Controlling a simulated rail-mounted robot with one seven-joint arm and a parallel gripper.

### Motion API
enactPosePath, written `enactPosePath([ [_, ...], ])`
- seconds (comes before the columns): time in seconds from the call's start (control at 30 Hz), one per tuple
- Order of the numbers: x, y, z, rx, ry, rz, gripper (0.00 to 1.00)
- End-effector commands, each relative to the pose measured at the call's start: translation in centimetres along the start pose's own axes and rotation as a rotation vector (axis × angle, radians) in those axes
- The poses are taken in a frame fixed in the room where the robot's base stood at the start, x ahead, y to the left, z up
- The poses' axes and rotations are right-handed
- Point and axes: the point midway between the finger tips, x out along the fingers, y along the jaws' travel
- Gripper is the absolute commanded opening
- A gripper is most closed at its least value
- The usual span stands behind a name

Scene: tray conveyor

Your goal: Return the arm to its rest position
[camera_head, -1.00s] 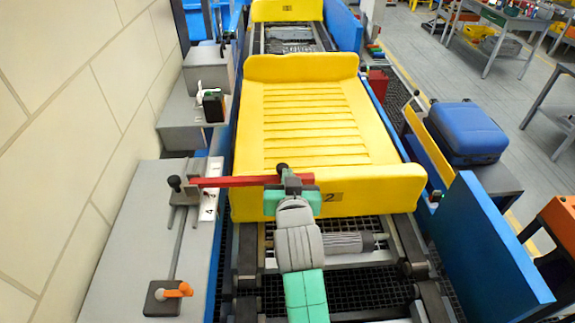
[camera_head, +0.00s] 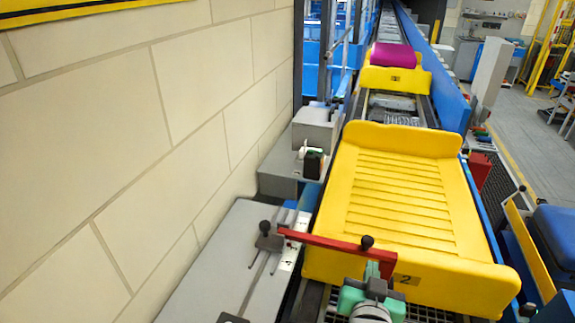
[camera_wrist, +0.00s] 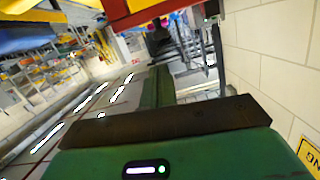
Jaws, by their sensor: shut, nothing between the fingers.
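My gripper (camera_head: 375,282) is at the bottom of the head view, teal and grey. It is shut and empty, close to the near side of a red bar (camera_head: 325,243) with a black knob. I cannot tell whether it touches the bar. In the wrist view the gripper's green body and a dark edge (camera_wrist: 170,122) fill the bottom. The rest of the arm is mostly out of the head view.
A yellow tray (camera_head: 400,140) marked 2 lies on the conveyor beyond the bar. Another yellow tray (camera_head: 395,80) farther back holds a magenta item (camera_head: 396,55). A tiled wall (camera_head: 120,140) runs along the left. A blue suitcase (camera_head: 557,235) is at the right edge.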

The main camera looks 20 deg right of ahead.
Motion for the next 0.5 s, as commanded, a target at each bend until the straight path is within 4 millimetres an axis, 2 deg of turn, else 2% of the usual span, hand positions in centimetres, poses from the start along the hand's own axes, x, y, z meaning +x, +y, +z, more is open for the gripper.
enactPosePath([
  [0.07, -0.2, -0.3, -0.6, 0.0, 0.007, -0.006, 0.0],
  [0.13, -0.9, -1.8, -2.8, -0.002, 0.039, -0.033, 0.0],
  [0.17, -1.5, -2.8, -4.3, -0.003, 0.06, -0.052, 0.0],
  [0.23, -3.7, -5.8, -8.8, -0.003, 0.129, -0.114, 0.0],
  [0.3, -6.6, -9.2, -13.7, -0.004, 0.211, -0.186, 0.0],
  [0.37, -9.5, -11.8, -17.6, -0.004, 0.281, -0.248, 0.0],
  [0.4, -11.6, -13.5, -20.1, -0.001, 0.329, -0.29, 0.0],
  [0.47, -15.1, -15.7, -23.8, 0.001, 0.401, -0.353, 0.0],
  [0.5, -17.6, -17.0, -26.1, 0.006, 0.45, -0.395, 0.0],
])
